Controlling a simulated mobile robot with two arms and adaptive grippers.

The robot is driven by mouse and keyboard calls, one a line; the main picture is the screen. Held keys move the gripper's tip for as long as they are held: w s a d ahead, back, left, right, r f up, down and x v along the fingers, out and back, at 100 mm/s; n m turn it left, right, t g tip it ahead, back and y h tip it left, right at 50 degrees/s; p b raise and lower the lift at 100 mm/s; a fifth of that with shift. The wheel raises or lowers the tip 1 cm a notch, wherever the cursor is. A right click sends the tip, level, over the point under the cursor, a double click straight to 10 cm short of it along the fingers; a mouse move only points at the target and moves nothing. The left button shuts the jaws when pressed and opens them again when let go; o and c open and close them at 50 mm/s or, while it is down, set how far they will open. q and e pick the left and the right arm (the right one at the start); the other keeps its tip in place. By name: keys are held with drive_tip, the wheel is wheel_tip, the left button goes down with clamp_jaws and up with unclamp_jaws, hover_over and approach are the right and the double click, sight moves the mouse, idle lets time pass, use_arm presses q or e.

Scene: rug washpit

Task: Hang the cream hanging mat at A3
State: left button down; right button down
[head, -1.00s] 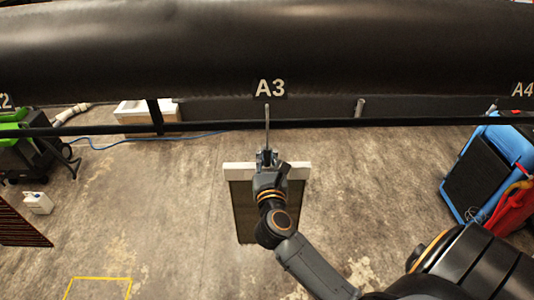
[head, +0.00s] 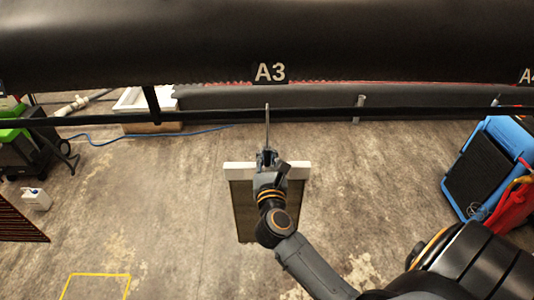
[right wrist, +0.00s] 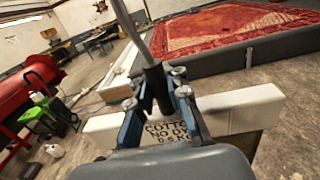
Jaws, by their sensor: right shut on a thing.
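The cream hanging mat has a pale top bar (head: 240,171) and a darker brown body (head: 243,215) hanging below it. My right gripper (head: 267,158) is shut at the middle of its top. A thin grey rod (head: 267,122) rises from the grip and crosses in front of the black rail in the picture. In the right wrist view the fingers (right wrist: 160,103) close around the rod's dark base, above printed lettering on the bar (right wrist: 245,108). The A3 label (head: 270,72) is on the black roll, above the rod's tip. Whether the rod touches the rail cannot be told. My left gripper is out of view.
The black rail (head: 320,115) runs across below the large black roll (head: 400,45). A short grey peg (head: 359,107) is right of A3. A blue machine (head: 483,170) stands at right, a white jug (head: 36,199) at left. The floor around the mat is clear.

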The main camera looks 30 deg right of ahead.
drive_tip(key=c, duration=1.2)
unclamp_jaws()
drive_tip(key=shift+r, duration=0.1)
